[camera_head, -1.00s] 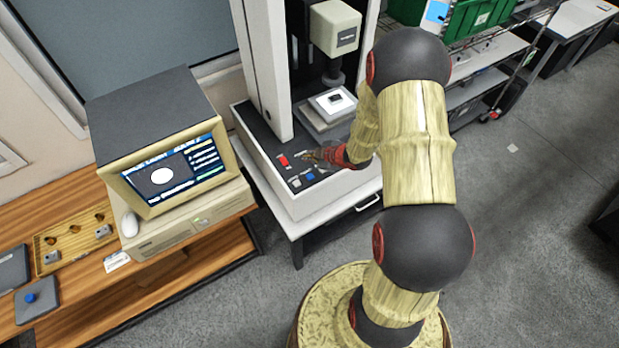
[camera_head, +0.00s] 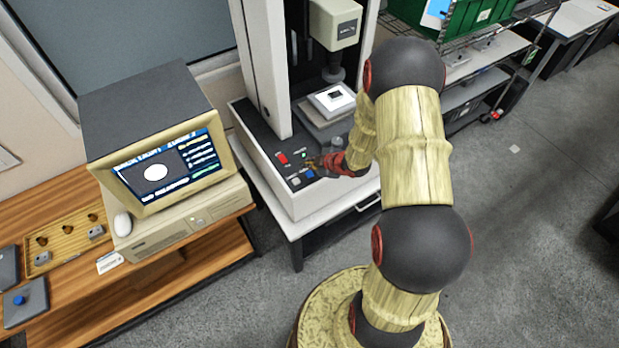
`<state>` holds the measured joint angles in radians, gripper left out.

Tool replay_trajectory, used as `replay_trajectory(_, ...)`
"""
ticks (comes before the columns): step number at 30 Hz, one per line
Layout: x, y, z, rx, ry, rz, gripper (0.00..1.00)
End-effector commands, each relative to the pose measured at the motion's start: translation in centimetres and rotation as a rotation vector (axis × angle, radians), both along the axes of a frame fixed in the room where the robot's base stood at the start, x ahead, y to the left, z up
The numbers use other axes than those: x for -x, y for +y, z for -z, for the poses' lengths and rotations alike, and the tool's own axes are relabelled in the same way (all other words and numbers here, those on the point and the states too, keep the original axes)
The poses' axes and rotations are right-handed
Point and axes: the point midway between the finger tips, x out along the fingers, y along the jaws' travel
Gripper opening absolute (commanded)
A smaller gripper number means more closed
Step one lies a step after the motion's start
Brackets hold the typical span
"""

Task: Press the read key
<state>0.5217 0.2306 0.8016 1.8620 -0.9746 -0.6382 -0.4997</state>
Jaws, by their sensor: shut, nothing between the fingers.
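The measuring machine (camera_head: 262,168) has a black front panel with small keys. I see a red key (camera_head: 282,158), a small green key (camera_head: 303,155), a pale grey key (camera_head: 294,181) and a blue key (camera_head: 310,174). Their labels are too small to read, so I cannot tell which is the read key. My gripper (camera_head: 313,162) is shut and empty, with its tips just above the blue key and right of the red one. I cannot tell whether the tips touch the panel. The gripper and wrist hide the panel's right part.
The machine's white stage (camera_head: 332,101) sits under its beige head (camera_head: 335,24), behind my gripper. Grey floor is open to the right.

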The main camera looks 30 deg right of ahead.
Motion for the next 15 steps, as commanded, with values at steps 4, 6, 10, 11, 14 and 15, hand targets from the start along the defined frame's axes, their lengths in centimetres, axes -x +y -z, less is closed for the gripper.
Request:
replay_trajectory(4, 0.0, 0.0, 2.2, 0.0, 0.0, 0.0, 0.0)
replay_trajectory(6, 0.0, 0.0, 2.7, 0.0, 0.0, 0.0, 0.0)
replay_trajectory(10, 0.0, 0.0, 3.0, 0.0, 0.0, 0.0, 0.0)
replay_trajectory(11, 0.0, 0.0, 3.0, 0.0, 0.0, 0.0, 0.0)
replay_trajectory(14, 0.0, 0.0, 2.9, 0.0, 0.0, 0.0, 0.0)
replay_trajectory(15, 0.0, 0.0, 2.9, 0.0, 0.0, 0.0, 0.0)
